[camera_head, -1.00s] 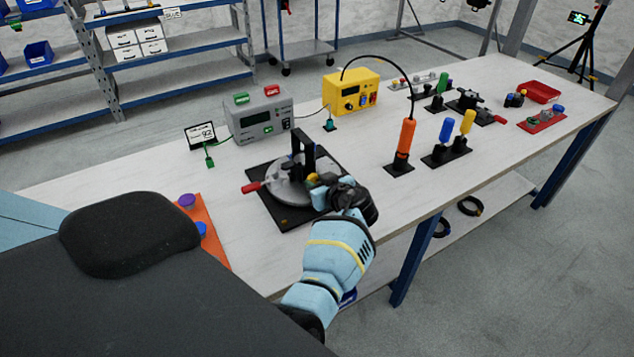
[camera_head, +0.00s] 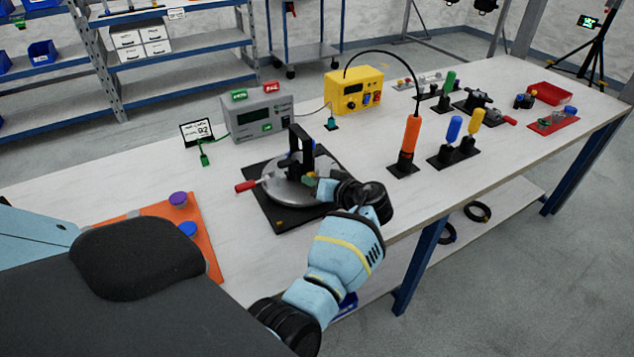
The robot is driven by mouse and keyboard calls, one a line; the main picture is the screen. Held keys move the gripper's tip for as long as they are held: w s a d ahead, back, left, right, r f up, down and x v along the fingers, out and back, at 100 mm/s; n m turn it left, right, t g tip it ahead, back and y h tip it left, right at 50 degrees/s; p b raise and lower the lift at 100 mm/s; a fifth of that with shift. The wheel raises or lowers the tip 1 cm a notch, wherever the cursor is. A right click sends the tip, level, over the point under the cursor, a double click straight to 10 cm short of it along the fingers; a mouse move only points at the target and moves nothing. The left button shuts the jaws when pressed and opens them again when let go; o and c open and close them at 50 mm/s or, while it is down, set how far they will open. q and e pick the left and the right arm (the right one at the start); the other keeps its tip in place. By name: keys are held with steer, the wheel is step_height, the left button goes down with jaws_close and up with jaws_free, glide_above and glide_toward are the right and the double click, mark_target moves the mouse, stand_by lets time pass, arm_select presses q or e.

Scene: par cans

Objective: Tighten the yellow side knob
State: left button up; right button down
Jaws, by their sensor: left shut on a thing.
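A round grey par can fixture (camera_head: 284,186) lies on a black base plate (camera_head: 262,212) on the workbench. A black upright bracket (camera_head: 303,152) rises from it and a red-handled lever sticks out to its left. The yellow side knob (camera_head: 310,177) sits on its right side, and only a small yellowish patch shows. My left gripper (camera_head: 322,188) is at that side, shut on the knob, with its fingers mostly hidden by its own dark body. My right gripper is not in view.
A grey meter box (camera_head: 258,120) and a yellow box (camera_head: 354,93) stand behind the fixture. An orange screwdriver (camera_head: 410,138) stands upright to the right, near blue and yellow handled tools. An orange mat (camera_head: 150,215) lies to the left. The bench front edge is below my arm.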

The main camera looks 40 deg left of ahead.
arm_select(q)
steer(key=o, duration=0.8)
steer(key=shift+o, duration=0.9)
